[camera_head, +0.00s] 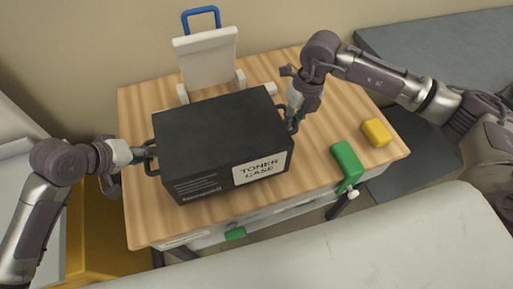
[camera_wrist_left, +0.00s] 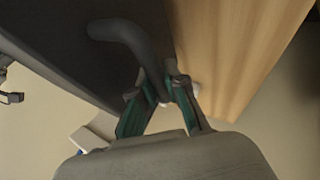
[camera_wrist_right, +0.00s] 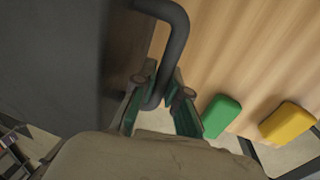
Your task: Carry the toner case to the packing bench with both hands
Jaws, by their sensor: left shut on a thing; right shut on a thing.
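The toner case (camera_head: 215,130) is a black box with a white "TONER CASE" label on its front and a dark loop handle at each end. It is level over the wooden top of a bench (camera_head: 145,215); I cannot tell whether its underside touches the wood. My left gripper (camera_head: 144,155) is shut on the left handle, which also shows in the left wrist view (camera_wrist_left: 130,45). My right gripper (camera_head: 292,115) is shut on the right handle, seen in the right wrist view (camera_wrist_right: 178,45). The case hides the middle of the bench top.
A white device (camera_head: 206,62) with a blue handle stands behind the case. A green block (camera_head: 347,162) and a yellow block (camera_head: 376,132) lie on the bench's right side. A grey surface (camera_head: 440,45) is at the back right. Bare wood shows at front left.

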